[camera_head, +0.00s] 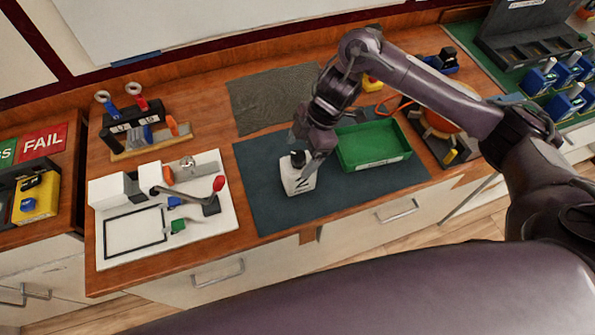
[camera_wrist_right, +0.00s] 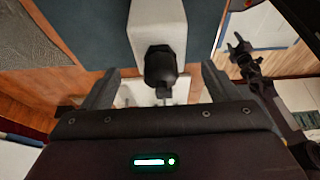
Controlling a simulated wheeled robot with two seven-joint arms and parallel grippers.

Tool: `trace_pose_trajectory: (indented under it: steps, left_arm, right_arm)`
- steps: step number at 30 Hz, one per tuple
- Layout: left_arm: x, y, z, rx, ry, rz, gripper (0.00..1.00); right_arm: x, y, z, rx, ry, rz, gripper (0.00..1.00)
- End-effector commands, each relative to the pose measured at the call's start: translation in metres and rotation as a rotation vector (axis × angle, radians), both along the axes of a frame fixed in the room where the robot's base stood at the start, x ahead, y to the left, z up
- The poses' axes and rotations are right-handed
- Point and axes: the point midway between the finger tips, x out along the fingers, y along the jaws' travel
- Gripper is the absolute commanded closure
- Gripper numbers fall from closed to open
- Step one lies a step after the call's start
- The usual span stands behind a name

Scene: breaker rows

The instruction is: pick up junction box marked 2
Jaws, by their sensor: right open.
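The junction box (camera_head: 299,178) is white with a black knob on top. It stands on the dark blue-green mat, and its dark mark looks like a 2 seen turned. My right gripper (camera_head: 308,153) is right at the box's top and partly hides it. In the right wrist view the white box (camera_wrist_right: 158,22) and its black knob (camera_wrist_right: 160,68) show between the fingers of my open right gripper (camera_wrist_right: 158,85). There is a gap on both sides of the knob.
A green tray (camera_head: 372,162) stands on the mat (camera_head: 262,205) just right of the box. A white board (camera_head: 225,225) with a red-knobbed lever and small parts lies left. A grey mat (camera_head: 270,95) lies behind. The mat's front left part is clear.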

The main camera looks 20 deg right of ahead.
Motion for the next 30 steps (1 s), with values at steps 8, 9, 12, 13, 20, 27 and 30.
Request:
trace_pose_trajectory:
  steps: [8,9,12,13,20,27,30]
  left_arm:
    - [0.008,-0.001,0.015,-0.001,-0.012,-0.001,0.46]
    - [0.010,-0.001,0.016,-0.002,-0.014,-0.001,0.46]
    - [0.012,-0.002,0.016,-0.003,-0.018,-0.001,0.46]
    - [0.012,-0.002,0.015,-0.003,-0.018,-0.001,0.46]
    - [0.012,-0.002,0.015,-0.003,-0.017,-0.001,0.46]
    - [0.011,-0.001,0.015,-0.002,-0.015,-0.001,0.46]
    - [0.010,-0.001,0.015,-0.002,-0.014,-0.001,0.46]
  right_arm:
    - [-0.002,0.013,-0.034,0.001,0.003,-0.001,0.18]
    - [-0.002,0.013,-0.037,0.000,0.002,0.000,0.18]
    - [-0.002,0.014,-0.040,0.000,-0.001,0.000,0.18]
    - [-0.002,0.014,-0.040,0.000,-0.001,0.000,0.18]
    - [-0.002,0.014,-0.040,0.000,-0.001,0.000,0.33]
    - [-0.002,0.014,-0.039,0.000,-0.001,0.000,0.64]
    - [-0.002,0.014,-0.039,0.000,-0.001,0.000,0.77]
